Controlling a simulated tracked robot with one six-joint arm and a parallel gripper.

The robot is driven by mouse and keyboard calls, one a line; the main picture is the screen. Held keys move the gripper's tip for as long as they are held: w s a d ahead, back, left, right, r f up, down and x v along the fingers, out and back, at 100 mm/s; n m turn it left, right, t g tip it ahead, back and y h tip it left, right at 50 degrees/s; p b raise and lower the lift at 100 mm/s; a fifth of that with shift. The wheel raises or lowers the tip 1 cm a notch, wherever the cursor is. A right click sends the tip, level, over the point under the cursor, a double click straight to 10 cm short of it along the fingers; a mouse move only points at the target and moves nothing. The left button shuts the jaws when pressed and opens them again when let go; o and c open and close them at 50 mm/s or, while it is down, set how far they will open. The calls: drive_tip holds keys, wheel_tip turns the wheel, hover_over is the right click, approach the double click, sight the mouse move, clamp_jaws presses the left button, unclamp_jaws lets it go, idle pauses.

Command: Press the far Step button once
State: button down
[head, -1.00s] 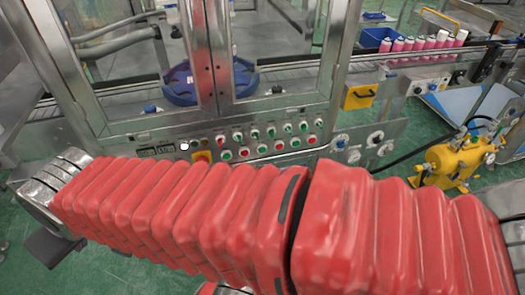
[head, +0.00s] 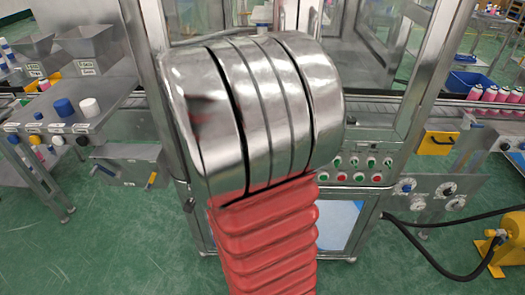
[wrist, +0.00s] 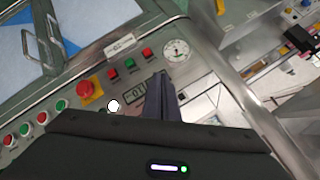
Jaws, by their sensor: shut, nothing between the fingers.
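The machine's control panel (wrist: 100,85) shows in the wrist view, seen at a slant. A white round button (wrist: 113,105) sits on it beside a small display (wrist: 134,94). A red knob on a yellow plate (wrist: 91,89) and several red and green buttons (wrist: 40,117) are around it. I cannot read which button is marked Step. My gripper (wrist: 160,76) is shut and empty, its dark fingers over the panel just right of the display. Whether it touches the panel I cannot tell. In the head view my arm hides the gripper and the panel's left part.
A gauge (wrist: 176,50) and a metal frame post (wrist: 215,60) are close to the fingers in the wrist view.

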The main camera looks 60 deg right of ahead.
drive_tip(key=s+d+f+m+g+h, duration=0.25)
drive_tip(key=s+d+f+m, duration=0.2)
drive_tip(key=d, duration=0.45)
drive_tip(key=m+g+h, duration=0.4)
drive_tip(key=m+g, duration=0.1)
drive_tip(key=m, duration=0.2)
approach(323, 178)
drive_tip(key=w+a+f, duration=0.2)
drive_tip(key=w+a, duration=0.2)
drive_tip(key=w, duration=0.3)
drive_tip(key=s+f+m+g+h, duration=0.2)
drive_tip(key=s+m+g, duration=0.1)
drive_tip(key=s, duration=0.9)
drive_tip(key=shift+s+d+g, duration=0.35)
drive_tip(key=shift+d+g, duration=0.15)
drive_tip(key=shift+g, duration=0.05)
drive_tip(key=shift+f, duration=0.1)
drive_tip(key=w+d, duration=0.4)
drive_tip(key=d, duration=0.3)
drive_tip(key=shift+w+d, duration=0.25)
drive_tip(key=shift+d, duration=0.05)
